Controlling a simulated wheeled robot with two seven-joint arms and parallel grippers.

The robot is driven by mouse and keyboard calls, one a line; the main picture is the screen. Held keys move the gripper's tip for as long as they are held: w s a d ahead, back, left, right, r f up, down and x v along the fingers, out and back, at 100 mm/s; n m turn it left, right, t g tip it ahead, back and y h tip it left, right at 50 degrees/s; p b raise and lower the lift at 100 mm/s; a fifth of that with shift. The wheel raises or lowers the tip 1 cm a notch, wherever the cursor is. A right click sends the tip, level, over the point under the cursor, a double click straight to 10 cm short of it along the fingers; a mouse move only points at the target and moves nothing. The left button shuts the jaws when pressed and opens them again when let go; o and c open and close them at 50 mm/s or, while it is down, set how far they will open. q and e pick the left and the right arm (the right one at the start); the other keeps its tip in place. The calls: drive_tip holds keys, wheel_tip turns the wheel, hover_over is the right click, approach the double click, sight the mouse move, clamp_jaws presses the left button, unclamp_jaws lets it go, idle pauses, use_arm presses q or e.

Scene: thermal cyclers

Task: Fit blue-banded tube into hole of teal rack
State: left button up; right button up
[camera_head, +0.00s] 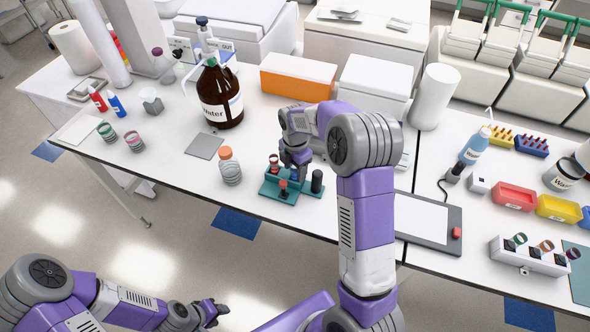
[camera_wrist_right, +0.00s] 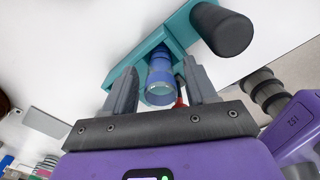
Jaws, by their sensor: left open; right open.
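The teal rack (camera_head: 268,189) stands on the bench near its front edge; its edge also shows in the right wrist view (camera_wrist_right: 125,72). The blue-banded tube (camera_wrist_right: 159,82) stands at the rack, between the fingers of my right gripper (camera_wrist_right: 163,80). Those fingers are open, with gaps on both sides of the tube. The tube's far end meets the rack; its depth in the hole cannot be told. In the head view, my right gripper (camera_head: 298,168) is over the rack and mostly covers the tube. My left gripper (camera_head: 217,308) is open and empty, in front of the bench.
A black cylinder (camera_head: 317,181), a red-topped piece (camera_head: 283,187) and another red-capped tube (camera_head: 273,162) are at the rack. An orange-capped jar (camera_head: 230,167) stands to its left. A brown water bottle (camera_head: 220,98) and orange box (camera_head: 298,78) are behind. A tablet (camera_head: 425,222) lies right.

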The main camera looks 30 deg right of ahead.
wheel_tip(320, 180, up, 11)
drive_tip(key=p, duration=0.1)
idle(0.6)
